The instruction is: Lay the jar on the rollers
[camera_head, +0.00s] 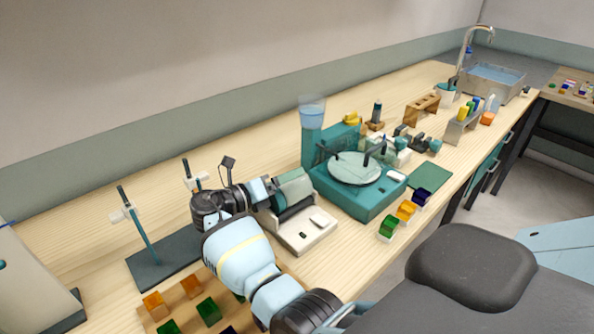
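The jar (294,188) is a teal-green cylinder lying on its side, over the dark rollers (295,211) of a small white roller unit (312,233). I cannot tell whether it rests fully on them. My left gripper (268,188) is at the jar's left end, touching it or very close. Its fingers are small and partly hidden, so their grip is unclear. My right gripper is not in view.
A teal machine with a round plate (356,168) stands right of the rollers. Two clamp stands (145,240) (190,175) are to the left. Coloured blocks (406,210) line the front edge, with more (208,311) near my arm.

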